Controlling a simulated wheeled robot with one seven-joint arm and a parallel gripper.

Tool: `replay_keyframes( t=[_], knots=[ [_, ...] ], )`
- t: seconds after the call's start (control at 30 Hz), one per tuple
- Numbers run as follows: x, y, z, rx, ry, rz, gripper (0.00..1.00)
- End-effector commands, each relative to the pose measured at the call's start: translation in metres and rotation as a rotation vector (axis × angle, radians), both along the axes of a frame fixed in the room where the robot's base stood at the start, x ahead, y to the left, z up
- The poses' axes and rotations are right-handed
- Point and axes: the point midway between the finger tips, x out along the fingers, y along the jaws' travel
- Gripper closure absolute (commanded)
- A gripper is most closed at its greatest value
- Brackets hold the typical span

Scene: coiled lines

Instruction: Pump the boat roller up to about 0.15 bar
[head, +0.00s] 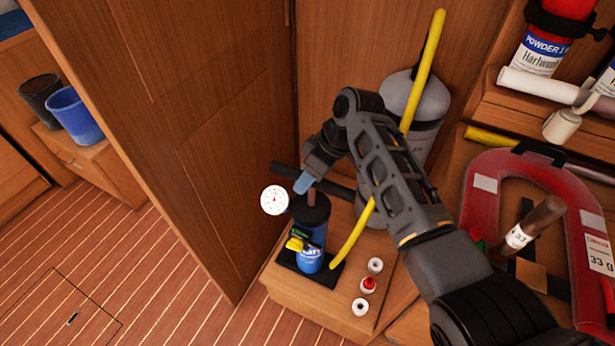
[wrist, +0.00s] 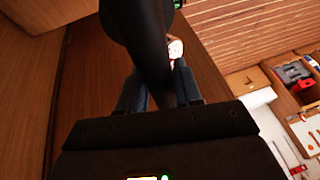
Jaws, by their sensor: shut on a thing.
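The pump (head: 312,250) is a blue upright cylinder with a black cap, standing on a black base on a low wooden ledge. A dark bar handle (head: 342,186) lies crosswise just above it, with a short length of rod under it. My gripper (head: 304,183) is shut on this handle; the dark bar also runs between the fingers in the wrist view (wrist: 150,45). A round white gauge (head: 274,200) with a red needle faces the head camera beside the pump; its figures are too small to read. I cannot tell which thing is the boat roller.
A yellow hose (head: 352,238) runs up behind my arm, past a grey rounded cylinder (head: 399,92). Several small fittings (head: 369,285) stand on the ledge's right. A red horseshoe-shaped float (head: 484,190) lies at right. A wooden panel (head: 215,130) stands close at left; the floor beyond is clear.

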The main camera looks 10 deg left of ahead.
Motion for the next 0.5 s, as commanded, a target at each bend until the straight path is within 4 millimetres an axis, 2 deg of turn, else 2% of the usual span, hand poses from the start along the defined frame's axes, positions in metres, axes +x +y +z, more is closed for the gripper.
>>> replay_keyframes(
  t=[0.27,0.5],
  knots=[
    [0.000,0.000,-0.001,0.000,0.000,0.000,1.00],
    [0.000,0.000,-0.029,0.000,0.000,0.000,1.00]
  ],
)
